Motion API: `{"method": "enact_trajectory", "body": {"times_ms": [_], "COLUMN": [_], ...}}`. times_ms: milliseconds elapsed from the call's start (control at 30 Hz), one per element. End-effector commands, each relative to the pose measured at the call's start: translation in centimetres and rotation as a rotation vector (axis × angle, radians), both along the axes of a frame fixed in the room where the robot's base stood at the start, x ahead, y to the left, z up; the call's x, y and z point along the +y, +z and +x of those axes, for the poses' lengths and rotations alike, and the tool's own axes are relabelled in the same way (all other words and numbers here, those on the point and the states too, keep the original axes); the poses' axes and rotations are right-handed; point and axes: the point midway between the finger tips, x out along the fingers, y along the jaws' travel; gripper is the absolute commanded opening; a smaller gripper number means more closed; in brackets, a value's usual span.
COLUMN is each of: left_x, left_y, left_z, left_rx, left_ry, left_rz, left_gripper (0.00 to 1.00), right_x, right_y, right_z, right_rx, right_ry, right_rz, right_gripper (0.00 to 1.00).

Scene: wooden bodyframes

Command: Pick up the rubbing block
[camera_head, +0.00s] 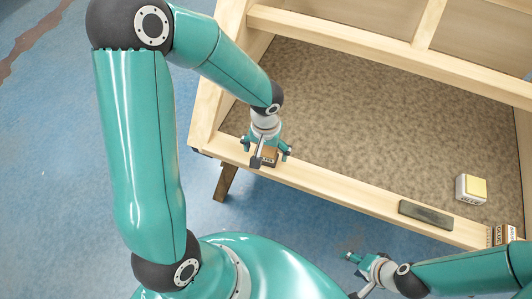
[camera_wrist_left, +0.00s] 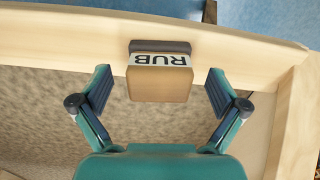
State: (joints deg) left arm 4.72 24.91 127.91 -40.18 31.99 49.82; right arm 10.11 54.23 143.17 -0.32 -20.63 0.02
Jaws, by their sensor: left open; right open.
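The rubbing block (camera_wrist_left: 158,84) is a wooden block with a dark base and a white label reading "RUB". It sits at the frame's front rail. My left gripper (camera_wrist_left: 158,92) is open, with one finger on each side of the block and a visible gap to each. In the head view my left gripper (camera_head: 266,150) is over the front rail at the left, and the block (camera_head: 270,154) shows partly between its fingers. My right gripper (camera_head: 352,264) is open and empty in front of the frame, low in the view, away from the block.
The wooden bodyframe (camera_head: 345,200) has a speckled panel (camera_head: 370,110) inside. A dark flat block (camera_head: 425,214) lies on the front rail. A white and yellow block (camera_head: 471,188) sits at the right. Labelled boxes (camera_head: 505,234) stand at the right corner. The panel's middle is clear.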

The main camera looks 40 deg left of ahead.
Motion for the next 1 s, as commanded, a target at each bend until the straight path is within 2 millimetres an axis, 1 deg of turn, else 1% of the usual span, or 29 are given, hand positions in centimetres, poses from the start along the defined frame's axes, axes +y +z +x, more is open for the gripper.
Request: {"method": "enact_trajectory", "body": {"times_ms": [33, 100, 200, 367, 400, 467, 700, 800, 1000], "left_x": [-0.04, -0.05, -0.06, -0.07, -0.08, -0.09, -0.11, -0.12, -0.13], "left_y": [-0.87, -1.42, -1.74, -1.69, -1.69, -1.68, -1.66, -1.64, -1.62], "left_z": [-0.05, 0.0, 0.02, 0.03, 0.05, 0.05, 0.07, 0.09, 0.1], "left_rx": [0.003, 0.001, 0.0, -0.001, -0.001, -0.001, -0.001, -0.001, -0.001], "left_ry": [-0.002, -0.001, -0.001, -0.001, -0.001, -0.002, -0.002, -0.003, -0.003], "left_rz": [0.0, 0.0, 0.0, 0.0, 0.0, 0.0, 0.0, -0.001, -0.001], "left_gripper": [0.98, 0.98, 0.98, 0.98, 0.95, 0.85, 0.45, 0.3, 0.3], "right_x": [0.0, 0.0, 0.0, 0.0, 0.0, 0.0, 0.0, 0.0, 0.0], "right_y": [-0.24, -0.3, -0.31, -0.29, -0.29, -0.29, -0.29, -0.29, -0.28], "right_z": [0.0, 0.0, 0.0, 0.0, 0.0, 0.0, 0.0, 0.0, 0.0], "right_rx": [0.0, 0.0, 0.0, 0.0, 0.0, 0.0, 0.0, 0.0, 0.0], "right_ry": [0.0, 0.0, 0.0, 0.0, 0.0, 0.0, 0.0, 0.0, 0.0], "right_rz": [0.0, 0.0, 0.0, 0.0, 0.0, 0.0, 0.0, 0.0, 0.0], "right_gripper": [0.6, 0.6, 0.6, 0.6, 0.6, 0.6, 0.6, 0.6, 0.6]}}
